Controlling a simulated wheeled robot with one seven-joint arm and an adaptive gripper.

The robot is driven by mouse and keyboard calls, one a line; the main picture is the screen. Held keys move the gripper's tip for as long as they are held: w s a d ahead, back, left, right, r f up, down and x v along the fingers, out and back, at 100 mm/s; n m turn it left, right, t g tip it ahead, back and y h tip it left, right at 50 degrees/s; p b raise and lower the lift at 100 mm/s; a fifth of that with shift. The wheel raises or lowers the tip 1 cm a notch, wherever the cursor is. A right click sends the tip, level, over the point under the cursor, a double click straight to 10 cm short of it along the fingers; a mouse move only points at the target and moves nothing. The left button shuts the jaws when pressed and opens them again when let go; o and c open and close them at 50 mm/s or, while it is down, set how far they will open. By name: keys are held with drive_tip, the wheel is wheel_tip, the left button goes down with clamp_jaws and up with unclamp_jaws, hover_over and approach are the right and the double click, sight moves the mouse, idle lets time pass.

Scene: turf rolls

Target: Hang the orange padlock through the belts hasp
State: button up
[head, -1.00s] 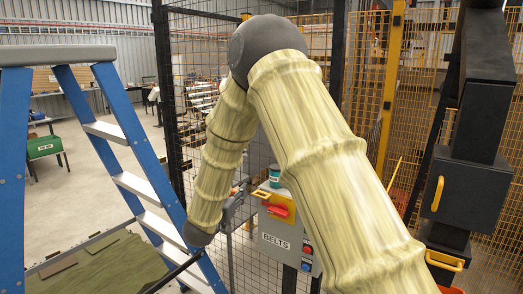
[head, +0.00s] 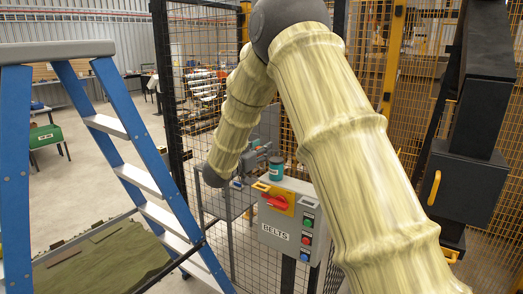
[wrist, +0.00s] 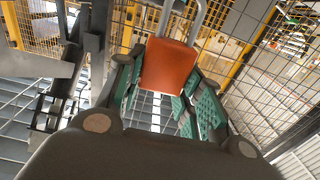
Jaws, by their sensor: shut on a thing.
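The orange padlock (wrist: 168,66) fills the upper middle of the wrist view, its grey shackle pointing up and away from me. My gripper (wrist: 165,88) is shut on the padlock body between its green-padded fingers. In the head view my gripper (head: 262,150) is behind and above the belts box, apart from it; the padlock is barely discernible there. The grey belts box (head: 291,222), labelled BELTS, has a red switch handle on a yellow plate, with the yellow belts hasp (head: 261,187) at its upper left. The hasp is not identifiable in the wrist view.
A blue stepladder (head: 125,130) stands at the left. Mesh fencing (head: 195,100) rises behind my arm. A black post with a cabinet (head: 465,190) is at the right. Green turf (head: 95,262) lies lower left.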

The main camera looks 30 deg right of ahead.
sight(261, 164)
drive_tip(key=shift+a, duration=0.1)
drive_tip(key=shift+s+f+b, duration=0.1)
drive_tip(key=shift+f+b, duration=0.2)
drive_tip(key=shift+f, duration=0.15)
drive_tip(key=shift+f+b, duration=1.2)
drive_tip(key=shift+f, duration=1.25)
drive_tip(key=shift+f+b, duration=1.2)
drive_tip(key=shift+f, duration=1.3)
drive_tip(key=o, duration=1.1)
drive_tip(key=shift+o, duration=0.2)
drive_tip(key=v, duration=1.2)
